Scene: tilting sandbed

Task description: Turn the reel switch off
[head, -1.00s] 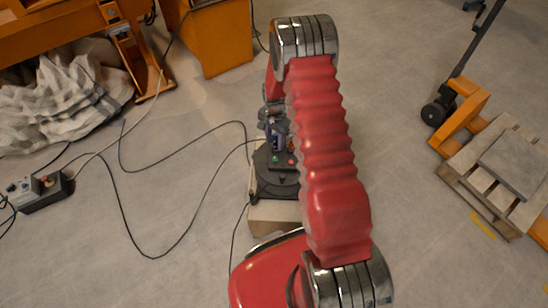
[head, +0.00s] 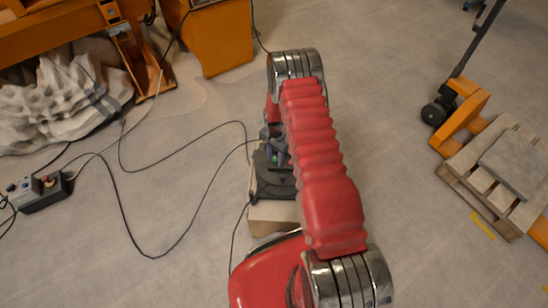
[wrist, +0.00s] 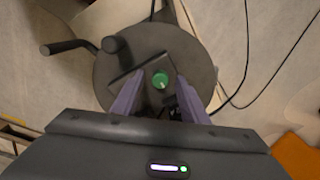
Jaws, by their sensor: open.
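The reel (wrist: 110,78) is a dark grey disc with a crank handle at the upper left in the wrist view. A green round switch knob (wrist: 160,79) with a small pale mark sits on a dark plate near its middle. My gripper (wrist: 161,76) is open, with one purple-grey finger on each side of the green knob. I cannot tell whether the fingers touch it. In the head view the reel (head: 268,186) stands partly behind my red arm. The green knob (head: 274,158) shows there as a small spot beside the fingers.
A pale block (head: 272,215) is under the reel. Black cables cross the floor to a control box (head: 40,192) at the left. A pallet (head: 505,168) and an orange pallet jack (head: 463,115) stand at the right. Floor around the reel is mostly clear.

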